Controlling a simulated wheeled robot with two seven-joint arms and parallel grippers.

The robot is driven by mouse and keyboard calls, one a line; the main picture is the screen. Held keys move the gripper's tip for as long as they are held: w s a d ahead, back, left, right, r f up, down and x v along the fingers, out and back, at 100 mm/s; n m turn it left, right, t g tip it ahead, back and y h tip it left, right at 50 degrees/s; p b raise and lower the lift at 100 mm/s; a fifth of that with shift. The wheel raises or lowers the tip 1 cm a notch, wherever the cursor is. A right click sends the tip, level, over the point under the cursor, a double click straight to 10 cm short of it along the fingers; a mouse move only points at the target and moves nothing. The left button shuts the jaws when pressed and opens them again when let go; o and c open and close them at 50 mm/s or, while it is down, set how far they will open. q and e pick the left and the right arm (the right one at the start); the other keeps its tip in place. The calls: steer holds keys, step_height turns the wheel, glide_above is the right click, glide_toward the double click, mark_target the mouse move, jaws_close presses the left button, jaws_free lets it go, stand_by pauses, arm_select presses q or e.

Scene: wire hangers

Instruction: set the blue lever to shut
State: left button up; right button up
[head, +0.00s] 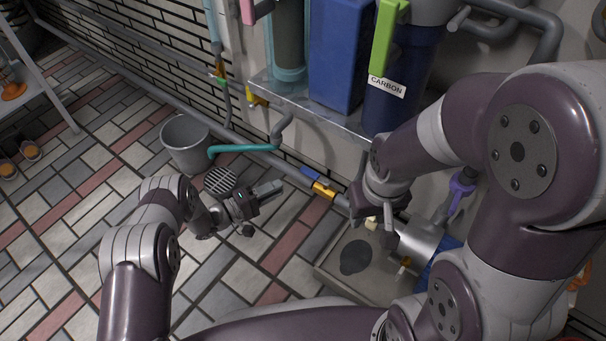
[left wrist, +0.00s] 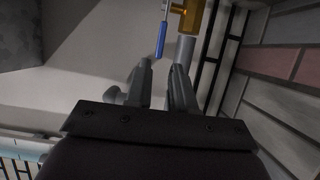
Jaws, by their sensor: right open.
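The blue lever (head: 310,174) sits on a brass valve (head: 324,190) in the grey pipe low along the wall. The lever lies roughly in line with the pipe. In the left wrist view the lever (left wrist: 161,40) hangs from the brass valve (left wrist: 190,14), just beyond the fingertips and beside the pipe. My left gripper (head: 268,192) is left of the valve, apart from the lever; in the left wrist view its fingers (left wrist: 161,70) are parted with nothing between them. My right gripper (head: 374,218) is open, right of the valve, over a grey tray.
A grey bucket (head: 185,143) with a teal hose (head: 245,148) stands behind my left gripper. A shelf (head: 300,100) carries filter housings, one labelled CARBON, above the valve. The grey tray (head: 335,278) and a metal cylinder (head: 418,243) are at right. Tiled floor is open at left.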

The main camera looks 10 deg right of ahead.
mark_target(306, 174)
arm_select(q)
steer(key=b+x, duration=0.4)
steer(key=x, duration=0.6)
steer(key=shift+f+b, duration=0.1)
steer(key=shift+b, duration=0.2)
jaws_close()
